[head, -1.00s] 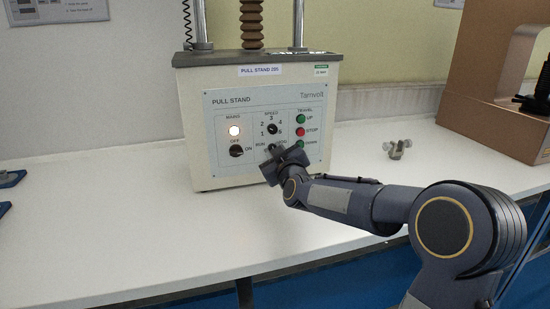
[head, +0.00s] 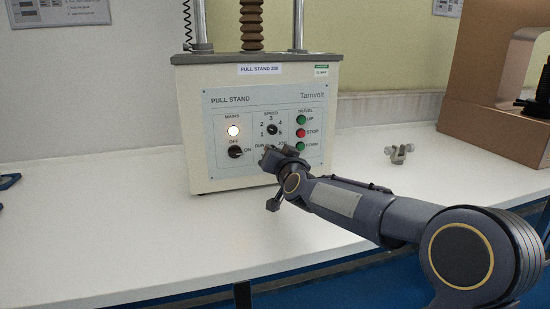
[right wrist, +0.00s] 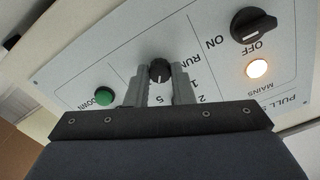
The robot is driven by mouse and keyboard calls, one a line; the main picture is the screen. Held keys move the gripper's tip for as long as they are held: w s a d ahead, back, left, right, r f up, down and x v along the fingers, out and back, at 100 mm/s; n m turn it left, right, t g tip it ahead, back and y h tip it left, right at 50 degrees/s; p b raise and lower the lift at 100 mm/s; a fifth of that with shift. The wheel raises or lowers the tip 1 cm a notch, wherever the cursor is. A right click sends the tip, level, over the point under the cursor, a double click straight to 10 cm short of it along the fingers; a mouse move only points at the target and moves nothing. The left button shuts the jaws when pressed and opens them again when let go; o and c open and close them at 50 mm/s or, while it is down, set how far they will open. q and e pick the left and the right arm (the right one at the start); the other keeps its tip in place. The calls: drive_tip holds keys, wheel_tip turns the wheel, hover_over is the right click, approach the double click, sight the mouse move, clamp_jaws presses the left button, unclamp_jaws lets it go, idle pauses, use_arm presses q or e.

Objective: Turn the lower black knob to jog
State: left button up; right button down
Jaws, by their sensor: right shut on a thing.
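The pull stand (head: 258,178) has a light grey panel with two black knobs down its middle column. In the head view the upper speed knob (head: 272,129) shows, while my right gripper (head: 268,152) covers the lower knob. In the right wrist view, turned nearly upside down, the lower black knob (right wrist: 160,71) sits between the fingertips of my right gripper (right wrist: 160,76), which is shut on it. The word RUN lies just right of it there. The JOG label is hidden behind a finger. A pale mark on the knob is small. My left gripper is out of view.
A black mains switch (head: 235,152) and a lit lamp (head: 233,131) are left of the knobs. Green, red and green travel buttons (head: 300,132) stand close on the right. A small metal part (head: 399,153) lies on the white bench (head: 110,235), which is otherwise mostly clear.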

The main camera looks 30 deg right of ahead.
drive_tip(key=shift+m, duration=0.8)
drive_tip(key=shift+b, duration=0.3)
drive_tip(key=c, duration=1.3)
unclamp_jaws()
drive_tip(key=shift+o, duration=0.2)
drive_tip(key=p+v, duration=0.1)
drive_tip(key=v, duration=0.7)
